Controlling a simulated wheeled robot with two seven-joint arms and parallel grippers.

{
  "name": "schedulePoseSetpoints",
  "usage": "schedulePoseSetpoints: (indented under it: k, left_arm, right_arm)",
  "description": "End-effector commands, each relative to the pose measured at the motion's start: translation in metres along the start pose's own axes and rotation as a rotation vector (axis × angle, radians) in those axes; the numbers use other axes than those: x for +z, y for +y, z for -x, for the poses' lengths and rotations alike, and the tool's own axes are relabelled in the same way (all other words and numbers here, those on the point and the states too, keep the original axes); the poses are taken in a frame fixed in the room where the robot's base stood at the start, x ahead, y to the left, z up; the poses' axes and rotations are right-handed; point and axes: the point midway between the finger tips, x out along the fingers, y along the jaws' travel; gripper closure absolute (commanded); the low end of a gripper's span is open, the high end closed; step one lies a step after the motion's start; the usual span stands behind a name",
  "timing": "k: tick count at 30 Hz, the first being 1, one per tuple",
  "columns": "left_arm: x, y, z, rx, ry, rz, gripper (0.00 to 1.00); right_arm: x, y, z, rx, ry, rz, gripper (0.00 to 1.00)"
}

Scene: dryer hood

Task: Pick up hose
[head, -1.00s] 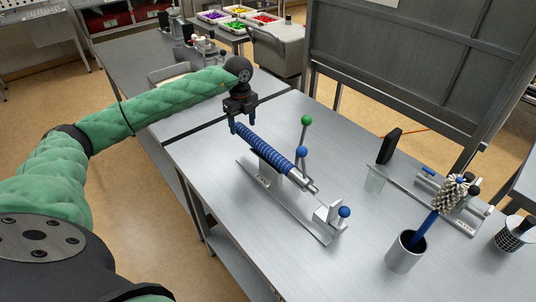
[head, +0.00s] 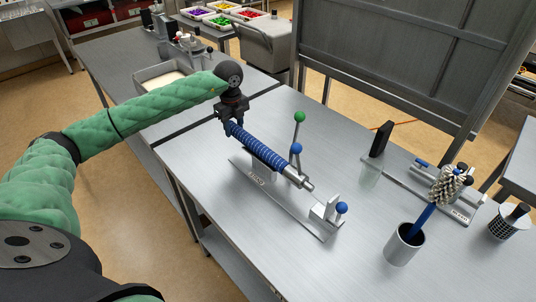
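The hose (head: 264,147) is blue and ribbed with a silver metal end. It lies at a slant over a metal holder (head: 285,205) on the steel table, its metal end towards the lower right. My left gripper (head: 233,124) points down at the hose's upper left end, with its fingers right at that end. The overlap hides whether the fingers press on the hose. My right gripper is not in view.
A green-knobbed lever (head: 299,118) and blue knobs stand close beside the hose. To the right are a metal cup (head: 404,246) with a blue-handled brush (head: 446,185), a black block (head: 379,139) and a patterned cup (head: 509,223). The table's front is clear.

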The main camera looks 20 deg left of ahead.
Motion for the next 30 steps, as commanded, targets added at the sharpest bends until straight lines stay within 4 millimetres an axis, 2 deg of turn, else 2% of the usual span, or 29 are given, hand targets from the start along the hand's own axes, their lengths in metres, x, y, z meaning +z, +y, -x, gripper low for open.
schedulePoseSetpoints:
  k: [3, 30]
  left_arm:
    - [0.001, 0.0, 0.0, 0.0, 0.0, 0.0, 0.85]
    - [0.03, 0.0, 0.0, -0.001, 0.0, 0.001, 0.85]
  right_arm:
    - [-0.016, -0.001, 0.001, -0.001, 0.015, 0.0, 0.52]
    - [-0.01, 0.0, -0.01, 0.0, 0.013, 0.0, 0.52]
